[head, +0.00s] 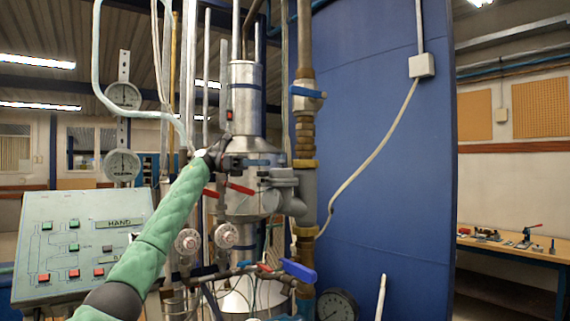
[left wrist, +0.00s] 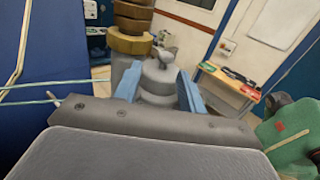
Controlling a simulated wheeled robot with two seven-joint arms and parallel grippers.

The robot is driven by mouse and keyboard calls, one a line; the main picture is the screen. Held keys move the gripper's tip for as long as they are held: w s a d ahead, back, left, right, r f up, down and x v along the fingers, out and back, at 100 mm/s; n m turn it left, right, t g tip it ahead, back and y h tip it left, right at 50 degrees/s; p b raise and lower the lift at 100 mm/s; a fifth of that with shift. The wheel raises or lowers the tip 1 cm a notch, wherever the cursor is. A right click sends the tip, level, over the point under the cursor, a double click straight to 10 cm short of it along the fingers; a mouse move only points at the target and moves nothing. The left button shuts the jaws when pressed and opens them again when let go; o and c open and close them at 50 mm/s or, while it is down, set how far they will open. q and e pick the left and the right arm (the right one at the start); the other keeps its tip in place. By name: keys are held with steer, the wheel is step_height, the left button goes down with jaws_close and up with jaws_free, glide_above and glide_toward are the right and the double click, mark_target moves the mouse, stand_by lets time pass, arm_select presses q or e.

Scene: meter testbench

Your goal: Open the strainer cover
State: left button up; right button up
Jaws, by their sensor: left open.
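The strainer (head: 301,190) is a grey fitting in the brass pipe line, right of the silver vessel in the head view. Its cover (left wrist: 158,82) is a grey round cap with a small knob on top in the left wrist view. My left gripper (head: 258,168) is at the left side of the strainer in the head view. In the left wrist view my left gripper (left wrist: 160,92) is open, with a blue finger on each side of the cover. I cannot tell whether the fingers touch it. My right gripper is not in view.
The brass pipe (head: 305,100) and silver vessel (head: 243,100) stand close to my gripper. Below are a blue-handled valve (head: 299,271) and a gauge (head: 336,305). A control panel (head: 80,245) stands at left. A blue wall (head: 385,180) is behind the pipe.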

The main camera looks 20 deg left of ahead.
mark_target(282, 161)
arm_select(q)
steer(key=shift+s+d+r+p, duration=0.15)
steer(key=shift+s+d+r, duration=0.15)
steer(key=shift+d, duration=0.3)
steer(key=shift+s+d+r+p, duration=0.15)
steer(key=shift+s+d+r, duration=0.1)
steer(key=shift+d, duration=0.35)
steer(key=d, duration=0.1)
steer(key=w+d, duration=0.1)
steer(key=d+p, duration=0.1)
steer(key=shift+w+d+f, duration=0.25)
steer(key=shift+d+f, duration=0.05)
steer(key=shift+d, duration=0.1)
steer(key=shift+s+d+r, duration=0.15)
steer(key=shift+s+d, duration=0.1)
steer(key=shift+d, duration=0.2)
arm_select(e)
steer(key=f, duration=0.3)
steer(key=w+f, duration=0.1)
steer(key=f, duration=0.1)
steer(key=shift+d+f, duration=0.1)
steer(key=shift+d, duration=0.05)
arm_select(q)
steer(key=shift+w, duration=0.15)
jaws_close()
